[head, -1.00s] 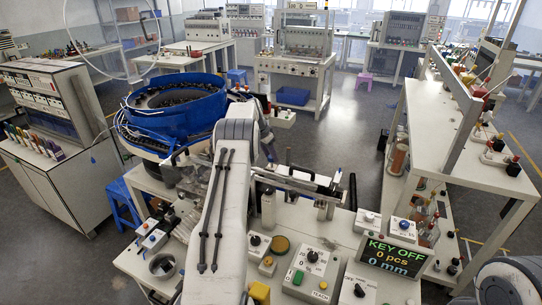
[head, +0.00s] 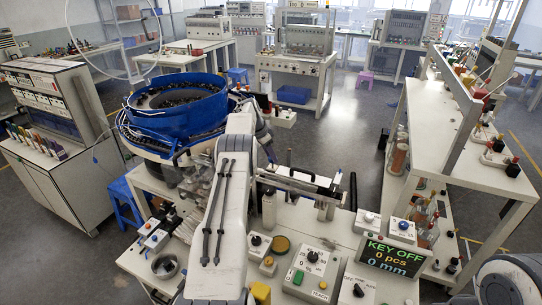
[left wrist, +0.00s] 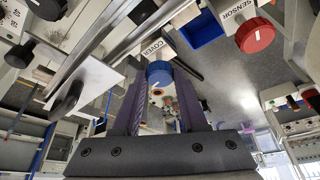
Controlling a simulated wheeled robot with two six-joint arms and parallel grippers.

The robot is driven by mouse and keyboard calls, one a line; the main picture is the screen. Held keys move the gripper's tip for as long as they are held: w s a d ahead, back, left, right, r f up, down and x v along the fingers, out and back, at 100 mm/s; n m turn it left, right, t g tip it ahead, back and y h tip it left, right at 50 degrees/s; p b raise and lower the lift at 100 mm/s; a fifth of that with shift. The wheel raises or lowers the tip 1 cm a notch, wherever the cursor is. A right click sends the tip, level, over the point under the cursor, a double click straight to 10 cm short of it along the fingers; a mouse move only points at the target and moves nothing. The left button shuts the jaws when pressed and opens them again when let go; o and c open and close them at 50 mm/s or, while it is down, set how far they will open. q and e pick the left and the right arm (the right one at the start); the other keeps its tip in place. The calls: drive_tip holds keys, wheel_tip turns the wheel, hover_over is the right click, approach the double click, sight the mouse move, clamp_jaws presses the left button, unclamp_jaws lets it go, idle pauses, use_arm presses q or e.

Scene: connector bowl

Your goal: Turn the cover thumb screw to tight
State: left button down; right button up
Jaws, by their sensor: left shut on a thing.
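The cover thumb screw (left wrist: 159,72) is a round blue knob with a pale mark, below a white label reading COVER (left wrist: 153,47) in the left wrist view. My left gripper (left wrist: 160,86) has its two purple fingers on either side of the knob, shut on it. In the head view my left gripper (head: 267,150) is small, beyond my white forearm at the blue feeder bowl's right side. The knob cannot be made out there. My right arm shows only at the bottom right corner; its gripper is out of view.
A red knob (left wrist: 255,35) labelled SENSOR is right of the cover knob in the wrist view. The blue feeder bowl (head: 178,117) stands left of my arm. Metal rails (head: 298,184) lie close to the right. A display (head: 393,256) reads KEY OFF, 0 pcs, 0 mm.

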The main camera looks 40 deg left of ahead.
use_arm(q)
drive_tip(key=shift+c, duration=2.2)
unclamp_jaws()
drive_tip(key=shift+s+a+r, duration=0.1)
drive_tip(key=shift+r, duration=0.15)
drive_tip(key=b+v, duration=0.3)
drive_tip(key=v, duration=0.7)
